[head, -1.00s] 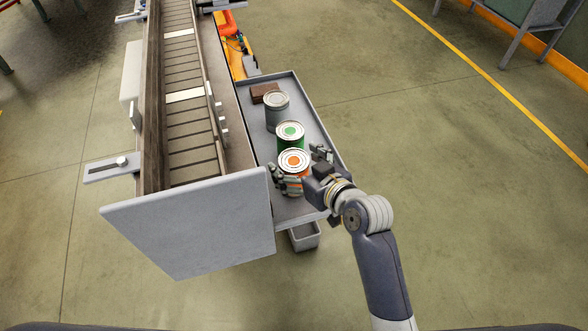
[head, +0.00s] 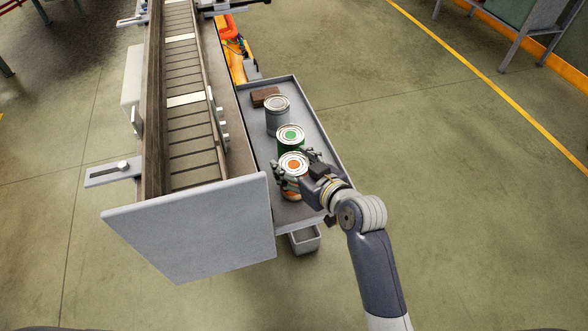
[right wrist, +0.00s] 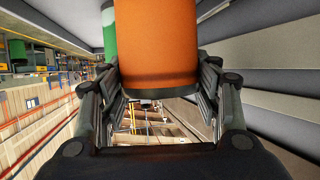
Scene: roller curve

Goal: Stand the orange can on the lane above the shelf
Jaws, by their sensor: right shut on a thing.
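The orange can (head: 293,164) stands at the near end of the grey shelf (head: 318,150). My right gripper (head: 297,178) is shut on it, with its fingers on both sides of the can. In the right wrist view the orange can (right wrist: 155,45) fills the top middle between the two fingers (right wrist: 160,90). The lane (head: 188,135) is the slatted conveyor to the left of the shelf, beyond a side rail. Its top is bare apart from pale slats. My left gripper is not in view.
A green can (head: 290,138) stands right behind the orange can, and a plain grey can (head: 277,112) behind that. A brown block (head: 265,96) lies at the shelf's far end. A pale end plate (head: 195,230) closes the conveyor's near end. A small grey bin (head: 305,240) sits below.

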